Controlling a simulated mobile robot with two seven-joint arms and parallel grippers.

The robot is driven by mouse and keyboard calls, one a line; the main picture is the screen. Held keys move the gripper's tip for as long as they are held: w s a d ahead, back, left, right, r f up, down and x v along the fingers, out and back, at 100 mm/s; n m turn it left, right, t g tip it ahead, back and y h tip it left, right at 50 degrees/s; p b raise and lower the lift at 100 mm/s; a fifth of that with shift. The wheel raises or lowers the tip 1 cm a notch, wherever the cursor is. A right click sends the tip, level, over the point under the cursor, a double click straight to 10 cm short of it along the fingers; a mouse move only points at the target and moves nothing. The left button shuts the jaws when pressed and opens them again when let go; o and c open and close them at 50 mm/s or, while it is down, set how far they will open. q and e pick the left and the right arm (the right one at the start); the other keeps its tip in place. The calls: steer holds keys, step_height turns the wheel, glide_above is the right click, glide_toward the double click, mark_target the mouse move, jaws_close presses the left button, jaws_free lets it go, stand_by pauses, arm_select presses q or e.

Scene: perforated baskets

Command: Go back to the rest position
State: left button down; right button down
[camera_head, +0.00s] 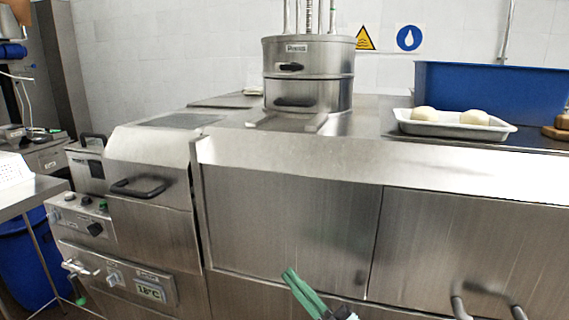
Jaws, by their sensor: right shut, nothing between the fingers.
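My right gripper (291,271) shows at the bottom centre, its green fingers together and pointing up and left. Nothing is between the fingers. It is in front of the steel cabinet front (285,225), below the counter edge. The rest of that arm is cut off by the bottom edge. My left gripper is not in view.
A white tray (405,127) with two pale dough balls (424,113) sits on the counter at right, before a blue bin (490,92). A round steel machine (308,75) stands at the back. A fryer-like unit (150,190) is at left.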

steer(key=s+d+f+m+h, duration=0.2)
steer(key=d+f+m+h, duration=0.15)
steer(key=f, duration=0.35)
steer(key=s+d+f+m+g+h, duration=0.1)
steer(key=s+d+f+m+h, duration=0.25)
steer(key=f, duration=0.35)
steer(key=s+d+f+m+h, duration=0.2)
steer(key=d+f+m+h, duration=0.15)
steer(key=f, duration=0.35)
steer(key=s+d+f+m+g+h, duration=0.3)
steer(key=s+f+g, duration=0.3)
steer(key=s+f, duration=0.8)
steer(key=shift+s+d+m, duration=0.6)
steer(key=shift+s+m, duration=0.25)
